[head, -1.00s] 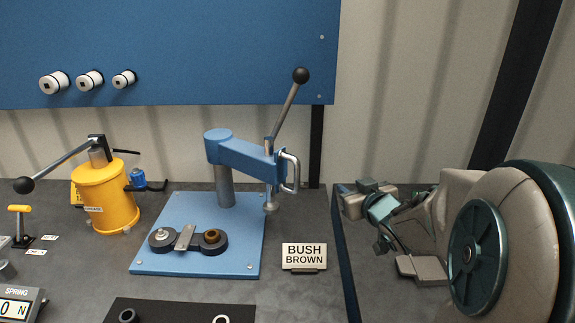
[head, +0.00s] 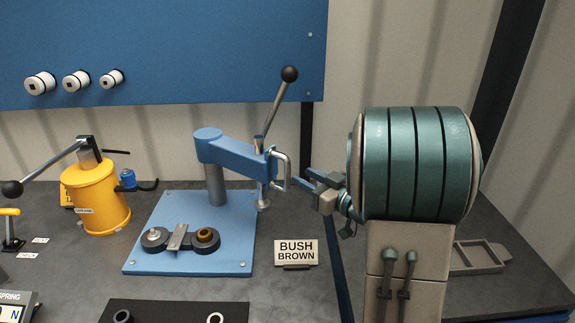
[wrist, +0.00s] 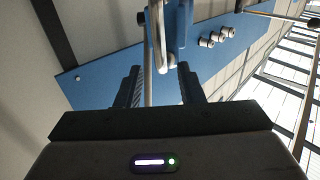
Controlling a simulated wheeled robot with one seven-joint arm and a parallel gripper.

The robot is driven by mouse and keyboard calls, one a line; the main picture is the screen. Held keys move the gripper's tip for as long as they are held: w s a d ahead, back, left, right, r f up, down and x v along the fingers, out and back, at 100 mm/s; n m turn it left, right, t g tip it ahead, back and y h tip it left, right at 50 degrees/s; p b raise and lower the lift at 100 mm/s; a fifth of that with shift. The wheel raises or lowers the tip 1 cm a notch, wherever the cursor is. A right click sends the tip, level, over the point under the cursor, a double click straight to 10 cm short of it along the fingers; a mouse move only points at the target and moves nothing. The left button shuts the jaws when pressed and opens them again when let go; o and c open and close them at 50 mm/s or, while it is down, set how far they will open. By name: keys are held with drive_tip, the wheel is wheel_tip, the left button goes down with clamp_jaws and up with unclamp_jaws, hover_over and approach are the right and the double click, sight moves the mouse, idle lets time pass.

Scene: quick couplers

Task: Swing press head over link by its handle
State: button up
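The blue press head (head: 238,156) sits on a grey post (head: 216,186) and points to the right, behind and right of the link. Its silver D-shaped handle (head: 286,170) is on the right end. The black link (head: 180,240) lies on the blue base plate (head: 166,212), with a brown bush (head: 205,235) at its right ring. My gripper (head: 306,178) is open and empty, just right of the handle. In the wrist view, my fingers (wrist: 158,78) are spread, and the handle (wrist: 157,40) shows ahead, roughly in line with the gap. I see no contact.
The press's long lever with a black knob (head: 289,74) rises above the head. A BUSH BROWN sign (head: 296,253) stands below the handle. A yellow pump (head: 97,197) is left of the press. A grey tray (head: 478,257) lies at the right.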

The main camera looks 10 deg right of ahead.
sight(287, 168)
drive_tip(key=p+x, duration=0.1)
drive_tip(key=x, duration=0.6)
clamp_jaws()
